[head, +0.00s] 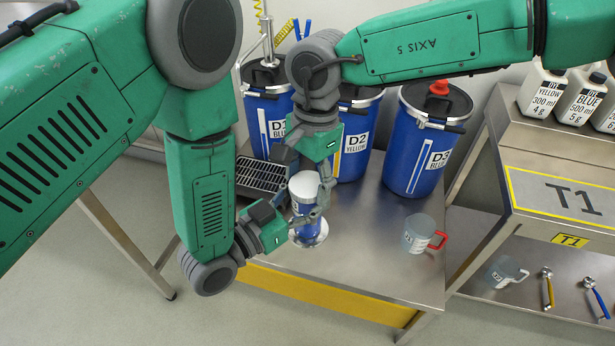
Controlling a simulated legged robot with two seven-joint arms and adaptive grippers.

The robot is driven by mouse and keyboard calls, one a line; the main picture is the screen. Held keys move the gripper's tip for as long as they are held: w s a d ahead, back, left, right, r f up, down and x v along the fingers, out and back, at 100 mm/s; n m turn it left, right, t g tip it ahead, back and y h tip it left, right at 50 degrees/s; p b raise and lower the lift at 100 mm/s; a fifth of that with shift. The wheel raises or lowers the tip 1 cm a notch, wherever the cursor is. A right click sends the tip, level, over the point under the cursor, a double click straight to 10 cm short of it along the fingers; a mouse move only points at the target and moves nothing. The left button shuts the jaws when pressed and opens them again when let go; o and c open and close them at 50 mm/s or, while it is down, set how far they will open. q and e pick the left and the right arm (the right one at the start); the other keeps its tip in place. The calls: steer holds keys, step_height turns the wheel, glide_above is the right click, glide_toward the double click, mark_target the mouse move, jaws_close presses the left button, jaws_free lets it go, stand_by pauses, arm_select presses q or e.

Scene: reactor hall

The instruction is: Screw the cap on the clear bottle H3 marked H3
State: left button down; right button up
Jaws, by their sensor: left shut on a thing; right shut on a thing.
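A bottle (304,206) with blue contents and a white cap (303,183) on top stands roughly upright near the front of the steel table (368,240), over a pale round base (311,236). Its label is mostly hidden, so I cannot read the marking. My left gripper (306,221) is shut around the lower part of the bottle from the left. My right gripper (303,180) reaches down from above and is shut at the white cap. The fingers hide parts of the cap and bottle, and I cannot tell how far the cap is threaded.
Blue drums D1 (267,115), D2 (354,135) and D3 (421,148) stand behind. A black slotted tray (262,177) lies left of the bottle. A red-handled jug (419,236) stands right. Bench T1 (570,196) bears white containers (541,92). The table's front middle is clear.

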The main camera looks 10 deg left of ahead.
steer(key=m, duration=0.4)
steer(key=shift+t, duration=0.3)
steer(key=m, duration=0.6)
steer(key=shift+t+y, duration=0.3)
steer(key=m, duration=0.6)
steer(key=shift+a+t, duration=0.15)
steer(key=shift+t, duration=0.25)
steer(key=m, duration=0.6)
steer(key=shift+h, duration=0.4)
steer(key=m, duration=0.7)
steer(key=shift+w+t+h, duration=0.1)
steer(key=shift+t+h, duration=0.2)
steer(key=m, duration=0.4)
steer(key=shift+m+h, duration=0.3)
arm_select(q)
steer(key=shift+s, duration=0.1)
arm_select(e)
steer(key=m, duration=0.5)
steer(key=shift+w, duration=0.1)
steer(key=m+g, duration=0.1)
steer(key=m, duration=0.3)
steer(key=shift+h, duration=0.4)
steer(key=o, duration=0.8)
steer(key=shift+o, duration=0.2)
step_height(320, 180, up, 12)
steer(key=a, duration=0.1)
steer(key=shift+s+a+f, duration=0.15)
steer(key=shift+s, duration=0.05)
